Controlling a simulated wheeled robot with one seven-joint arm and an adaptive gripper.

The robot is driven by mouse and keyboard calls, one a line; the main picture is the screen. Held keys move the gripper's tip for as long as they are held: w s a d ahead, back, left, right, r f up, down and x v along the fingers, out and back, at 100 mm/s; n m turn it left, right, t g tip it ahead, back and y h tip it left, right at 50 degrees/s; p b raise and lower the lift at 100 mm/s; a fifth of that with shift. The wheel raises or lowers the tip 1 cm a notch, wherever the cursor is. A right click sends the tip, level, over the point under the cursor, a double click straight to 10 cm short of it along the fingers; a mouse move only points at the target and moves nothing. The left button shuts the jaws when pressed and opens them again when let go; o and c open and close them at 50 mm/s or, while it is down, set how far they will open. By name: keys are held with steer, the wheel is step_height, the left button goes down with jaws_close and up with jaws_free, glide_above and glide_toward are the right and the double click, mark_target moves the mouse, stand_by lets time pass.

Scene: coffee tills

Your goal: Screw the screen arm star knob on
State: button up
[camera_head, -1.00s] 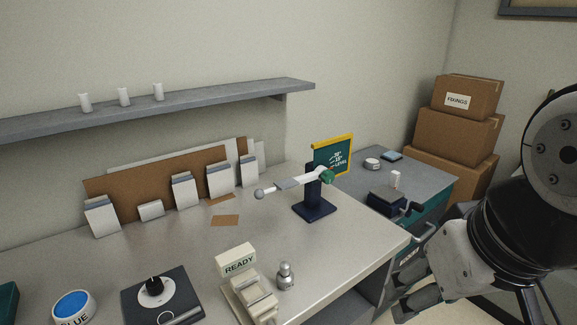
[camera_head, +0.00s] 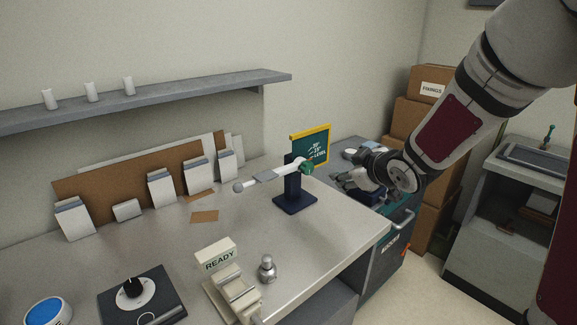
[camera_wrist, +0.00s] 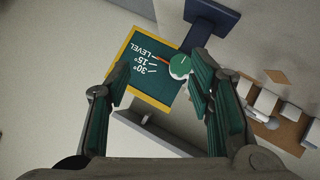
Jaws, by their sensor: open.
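The green star knob (camera_head: 306,168) sits at the right end of the white screen arm (camera_head: 268,178), against the dark blue stand (camera_head: 293,198). In the wrist view the round green knob (camera_wrist: 180,66) is ahead of the fingers, close to the inner side of the right finger in the picture. A green angle board (camera_head: 316,146) with a yellow edge is behind it; it also shows in the wrist view (camera_wrist: 152,88), marked LEVEL, 15° and 30°. My gripper (camera_head: 345,180) is to the right of the knob, apart from it. Its green-padded fingers (camera_wrist: 163,95) are open with nothing between them.
A READY block (camera_head: 216,254) and a small metal piece (camera_head: 267,269) stand near the bench's front edge. White boxes and brown boards line the wall under a shelf (camera_head: 180,100). Cartons (camera_head: 428,90) are stacked behind my arm.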

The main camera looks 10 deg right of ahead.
mark_target(309, 169)
steer(key=w+a+f+n+t+y+b, duration=0.1)
steer(key=w+a+f+y, duration=0.1)
steer(key=w, duration=0.1)
steer(key=w+a+f+t+y+b, duration=0.1)
steer(key=w+a+f+y, duration=0.1)
steer(key=w+y, duration=0.1)
steer(key=w+a+f+n+t+y+b, duration=0.1)
steer(key=w+a+y+b, duration=0.1)
steer(key=w, duration=0.3)
steer(key=shift+w+a+f+n+t+y, duration=0.15)
steer(key=shift+w+f+n+t+y, duration=0.15)
steer(key=shift+f+y, duration=0.15)
steer(key=shift+s+r, duration=0.1)
steer(key=shift+r, duration=0.05)
steer(key=c, duration=1)
steer(key=m, duration=1.6)
steer(key=shift+m, duration=0.3)
steer(key=m, duration=1)
steer(key=shift+d+m, duration=0.2)
steer(key=shift+m, duration=0.2)
steer(key=m, duration=0.5)
steer(key=shift+m, duration=0.4)
steer(key=o, duration=0.7)
steer(key=shift+a+m, duration=0.1)
steer(key=shift+m, duration=0.9)
steer(key=o, duration=0.5)
